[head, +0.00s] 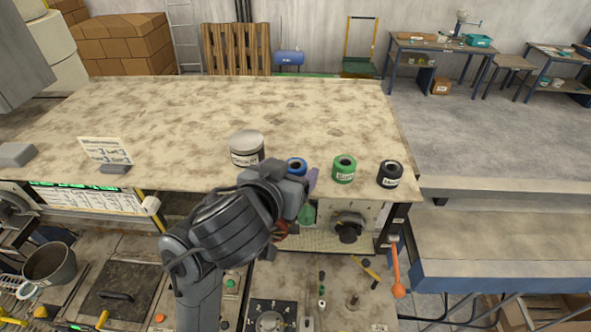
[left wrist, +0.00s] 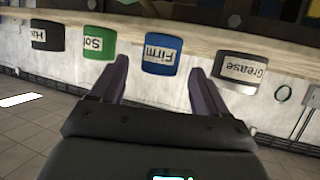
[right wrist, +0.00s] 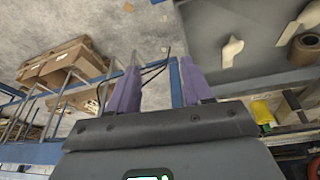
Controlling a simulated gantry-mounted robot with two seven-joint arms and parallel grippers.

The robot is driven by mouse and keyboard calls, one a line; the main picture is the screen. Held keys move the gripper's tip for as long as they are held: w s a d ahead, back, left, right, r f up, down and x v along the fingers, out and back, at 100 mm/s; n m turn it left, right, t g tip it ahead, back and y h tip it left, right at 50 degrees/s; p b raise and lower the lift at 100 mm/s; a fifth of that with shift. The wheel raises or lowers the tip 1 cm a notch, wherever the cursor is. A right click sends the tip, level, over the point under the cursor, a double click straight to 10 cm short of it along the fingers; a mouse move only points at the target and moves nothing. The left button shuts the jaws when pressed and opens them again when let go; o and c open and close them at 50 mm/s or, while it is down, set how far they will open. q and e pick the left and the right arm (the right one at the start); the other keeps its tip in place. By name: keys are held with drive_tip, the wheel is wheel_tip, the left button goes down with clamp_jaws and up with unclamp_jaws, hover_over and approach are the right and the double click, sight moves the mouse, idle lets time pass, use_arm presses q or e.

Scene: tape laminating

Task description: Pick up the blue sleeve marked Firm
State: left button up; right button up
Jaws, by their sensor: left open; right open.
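The blue sleeve (head: 297,166) stands on the worktable, partly hidden behind my left gripper (head: 300,188) in the head view. In the left wrist view the blue sleeve (left wrist: 163,54) shows its white label, reading Firm upside down. My left gripper (left wrist: 157,85) is open, with one purple finger to each side of the sleeve's line and the sleeve ahead of the fingertips. I see no contact. My right gripper (right wrist: 157,78) is open and empty, away from the table's sleeves; it does not show in the head view.
A green sleeve (head: 344,169) and a black sleeve (head: 390,174) stand to the right of the blue one. A grey Grease tin (head: 246,148) stands to its left. A sign (head: 105,150) stands at the table's left. The table's back half (head: 230,100) is clear.

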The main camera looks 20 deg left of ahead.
sight(293, 169)
use_arm(q)
drive_tip(key=shift+x, duration=1.9)
drive_tip(key=c, duration=1.1)
drive_tip(key=shift+o, duration=0.2)
drive_tip(key=shift+r, duration=0.15)
